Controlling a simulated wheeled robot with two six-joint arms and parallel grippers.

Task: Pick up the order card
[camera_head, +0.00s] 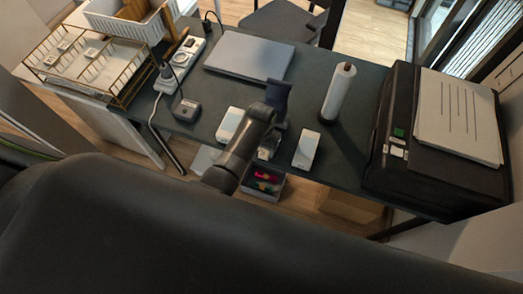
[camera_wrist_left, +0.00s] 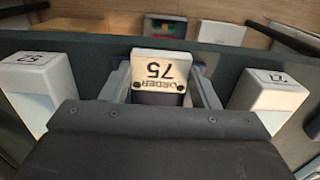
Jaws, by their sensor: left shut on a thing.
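The order card (camera_wrist_left: 160,68) is a small white piece reading "ORDER 75", upside down in the left wrist view. My left gripper (camera_wrist_left: 160,88) is shut on it, with one finger on each side. In the head view my left arm reaches over the table's near edge, and the wrist hides most of the gripper and card. Whether the card is clear of the table cannot be told. My right gripper is not in view.
White numbered blocks stand on either side, one reading 52 (camera_wrist_left: 35,85) and another (camera_wrist_left: 270,95). A laptop (camera_head: 248,55), a paper roll (camera_head: 338,92) and a black case (camera_head: 440,150) are on the table (camera_head: 300,95). A wire rack (camera_head: 85,65) stands left.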

